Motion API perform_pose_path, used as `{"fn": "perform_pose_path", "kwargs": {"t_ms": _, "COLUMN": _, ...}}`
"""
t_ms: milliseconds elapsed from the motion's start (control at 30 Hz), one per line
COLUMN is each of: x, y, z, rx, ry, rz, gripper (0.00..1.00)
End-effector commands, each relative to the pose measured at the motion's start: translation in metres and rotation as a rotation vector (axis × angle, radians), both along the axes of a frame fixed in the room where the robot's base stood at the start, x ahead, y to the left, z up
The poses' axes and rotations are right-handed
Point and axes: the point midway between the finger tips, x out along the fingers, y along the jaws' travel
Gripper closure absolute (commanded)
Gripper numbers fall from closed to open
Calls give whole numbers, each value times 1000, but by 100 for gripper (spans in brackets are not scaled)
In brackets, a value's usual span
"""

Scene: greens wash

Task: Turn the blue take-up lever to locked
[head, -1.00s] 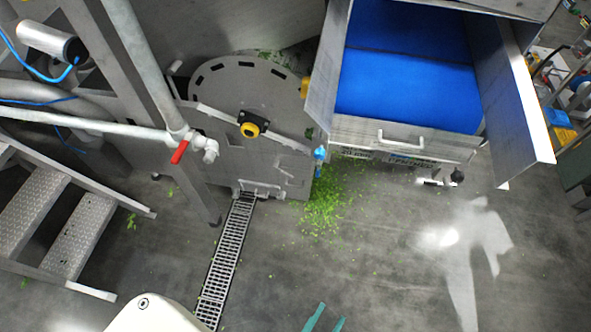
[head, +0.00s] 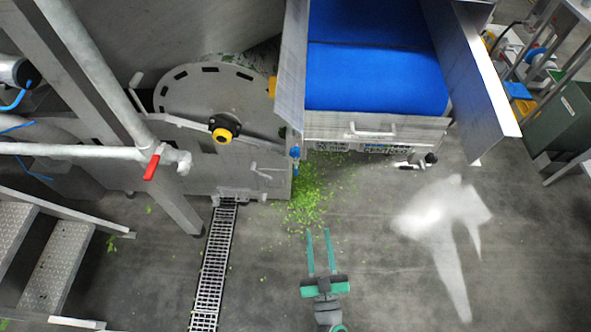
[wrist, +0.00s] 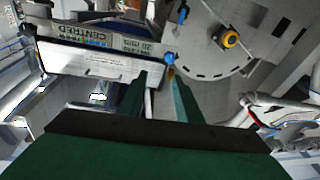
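The small blue take-up lever (head: 295,153) shows at the corner of the machine, just below the left end of the blue belt's housing. In the wrist view a blue part (wrist: 170,58) shows just beyond the fingertips, beside a plate with printed labels (wrist: 98,36). I cannot read the lever's position. My gripper (head: 319,238) is low in the head view, below and slightly right of the lever and apart from it. Its two green fingers are parallel with a gap between them. In the wrist view the gripper (wrist: 160,80) points toward the blue part, with nothing held.
The blue belt (head: 376,75) has metal side guards. A round plate with a yellow knob (head: 222,135) is left of the lever. A red-handled valve (head: 152,167) and metal steps (head: 45,265) are at left. Green scraps (head: 310,200) lie on the floor by a drain grate (head: 210,270).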

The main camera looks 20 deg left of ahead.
Motion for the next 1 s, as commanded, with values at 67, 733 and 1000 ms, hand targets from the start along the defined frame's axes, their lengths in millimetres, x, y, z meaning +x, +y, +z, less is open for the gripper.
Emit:
{"fn": "perform_pose_path", "kwargs": {"t_ms": 67, "x": 29, "y": 9, "z": -9, "rx": -5, "ry": -8, "rz": 65, "gripper": 68}}
{"fn": "perform_pose_path", "kwargs": {"t_ms": 733, "x": 178, "y": 73, "z": -65, "rx": -8, "ry": 209, "rz": 444, "gripper": 68}}
{"fn": "perform_pose_path", "kwargs": {"t_ms": 1000, "x": 197, "y": 96, "z": -64, "rx": -7, "ry": 213, "rz": 450, "gripper": 68}}
